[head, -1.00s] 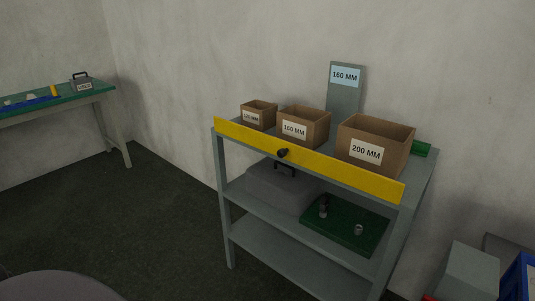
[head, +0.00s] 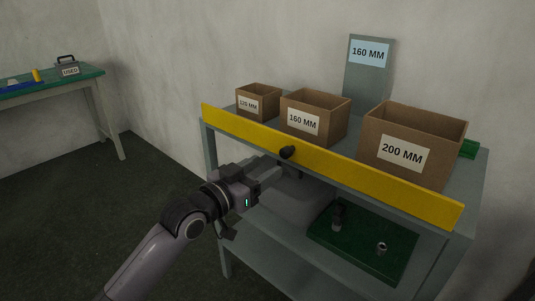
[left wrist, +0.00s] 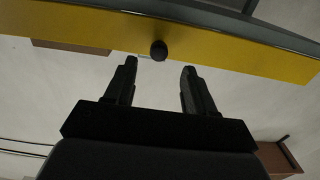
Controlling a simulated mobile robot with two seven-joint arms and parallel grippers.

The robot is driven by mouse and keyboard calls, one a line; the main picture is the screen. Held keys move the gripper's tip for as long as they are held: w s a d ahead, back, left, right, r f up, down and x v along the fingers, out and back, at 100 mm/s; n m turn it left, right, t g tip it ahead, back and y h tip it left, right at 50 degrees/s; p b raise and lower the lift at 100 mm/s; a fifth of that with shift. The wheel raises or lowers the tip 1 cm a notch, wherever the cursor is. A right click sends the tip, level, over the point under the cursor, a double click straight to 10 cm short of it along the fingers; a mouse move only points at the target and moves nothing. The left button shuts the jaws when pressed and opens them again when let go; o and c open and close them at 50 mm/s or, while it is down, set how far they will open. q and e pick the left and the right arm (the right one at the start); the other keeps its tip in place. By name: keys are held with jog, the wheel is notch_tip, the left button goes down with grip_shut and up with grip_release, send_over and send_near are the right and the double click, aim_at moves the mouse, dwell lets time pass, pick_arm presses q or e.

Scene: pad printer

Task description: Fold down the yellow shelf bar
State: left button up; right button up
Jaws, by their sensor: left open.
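The yellow shelf bar (head: 336,166) stands upright along the front edge of the shelf's top board, with a black knob (head: 287,152) at its middle. In the left wrist view the bar (left wrist: 240,55) runs across the top, and the knob (left wrist: 158,50) lies ahead of and between the fingertips. My left gripper (head: 277,172) is in front of the bar, just below and left of the knob in the head view. It is open and empty, and its fingers (left wrist: 158,68) look apart from the knob. My right gripper is not in view.
Behind the bar, cardboard boxes labelled 160 MM (head: 313,117) and 200 MM (head: 412,146) and a smaller box (head: 257,101) stand on the shelf top. A green mat (head: 362,240) with small metal parts lies on the lower board. Floor at left is clear.

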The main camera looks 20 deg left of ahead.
aim_at(283, 156)
pick_arm(q)
jog(key=shift+x, duration=3.55)
jog(key=shift+s, duration=0.1)
grip_shut()
